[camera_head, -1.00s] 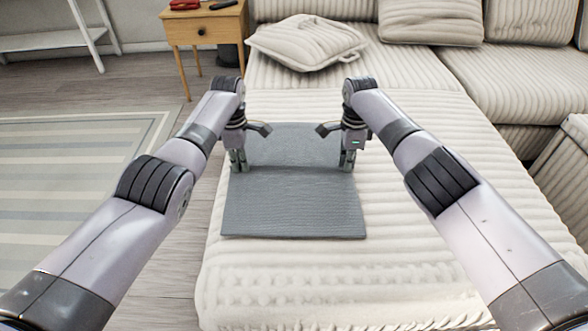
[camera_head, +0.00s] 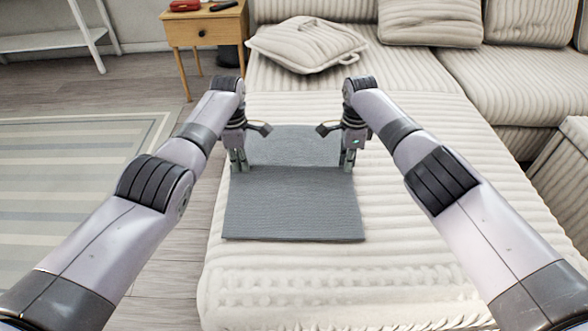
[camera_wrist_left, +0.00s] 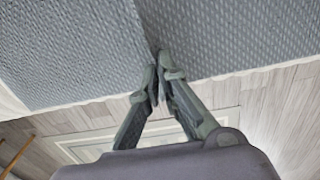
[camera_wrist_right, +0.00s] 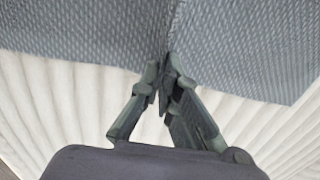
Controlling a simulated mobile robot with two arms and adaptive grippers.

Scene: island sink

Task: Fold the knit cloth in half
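The grey knit cloth (camera_head: 292,205) lies on the cream ribbed couch seat, with a crosswise ridge or edge dividing its near part from its far part. My left gripper (camera_head: 238,168) is at the cloth's left side, at one end of this line. My right gripper (camera_head: 347,168) is at the right side, at the other end. In the left wrist view the fingertips (camera_wrist_left: 160,76) are together on the cloth at the line. In the right wrist view the fingertips (camera_wrist_right: 166,72) likewise close on the cloth. The pinched material is mostly hidden by the fingers.
The couch seat (camera_head: 300,285) is clear in front of the cloth and to its right. A cushion (camera_head: 307,42) lies behind it. A small wooden table (camera_head: 205,28) stands at the back left. The floor and a striped rug (camera_head: 70,190) are to the left.

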